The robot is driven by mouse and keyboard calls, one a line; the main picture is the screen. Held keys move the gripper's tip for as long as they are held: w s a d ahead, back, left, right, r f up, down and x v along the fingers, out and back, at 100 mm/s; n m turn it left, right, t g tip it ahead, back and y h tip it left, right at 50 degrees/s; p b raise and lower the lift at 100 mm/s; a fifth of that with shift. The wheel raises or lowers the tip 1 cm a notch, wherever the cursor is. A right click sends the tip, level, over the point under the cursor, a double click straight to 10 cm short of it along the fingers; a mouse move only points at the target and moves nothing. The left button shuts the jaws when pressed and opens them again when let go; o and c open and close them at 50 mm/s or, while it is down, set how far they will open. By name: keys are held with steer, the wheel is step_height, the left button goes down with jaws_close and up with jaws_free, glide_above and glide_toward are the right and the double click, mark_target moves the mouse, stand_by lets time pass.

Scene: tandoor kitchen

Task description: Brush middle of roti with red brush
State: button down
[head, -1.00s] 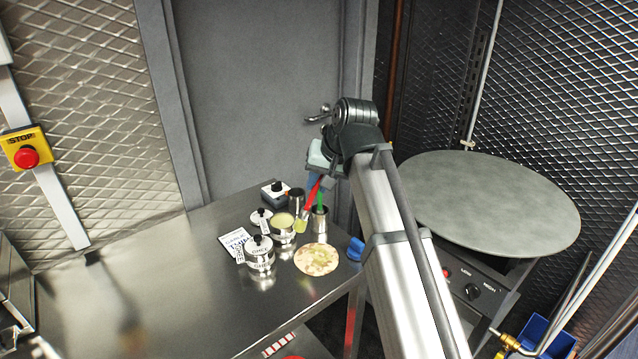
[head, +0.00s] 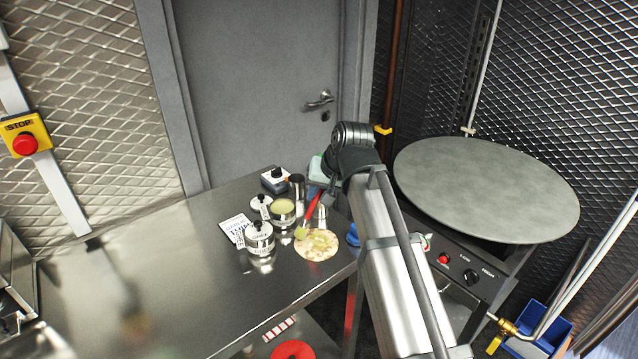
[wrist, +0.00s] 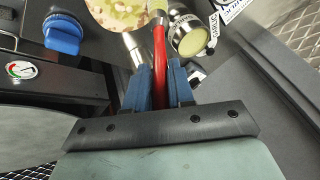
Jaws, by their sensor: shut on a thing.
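The red brush (head: 313,209) is held in my gripper (wrist: 159,78), tilted with its pale yellow-green bristles (head: 300,232) down. The wrist view shows the red handle (wrist: 159,55) between my blue fingers, which are shut on it. The roti (head: 326,252), round and pale with yellowish patches, lies on the steel table. The bristles are at or just above the roti's upper left edge; I cannot tell if they touch. Part of the roti also shows at the top of the wrist view (wrist: 112,14), beside the brush head.
An open tin of pale yellow contents (head: 283,210) and a lidded tin (head: 260,238) stand left of the roti. A white label card (head: 235,228) lies farther left. A blue knob-like thing (head: 353,236) is right of the roti. The steel table's left side (head: 140,290) is clear.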

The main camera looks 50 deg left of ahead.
steer(key=shift+d, duration=3.85)
steer(key=shift+a+f, duration=0.15)
steer(key=shift+a, duration=1.75)
steer(key=shift+a+f, duration=0.15)
steer(key=shift+a, duration=1.75)
steer(key=shift+a+r, duration=0.15)
steer(key=shift+r, duration=3.9)
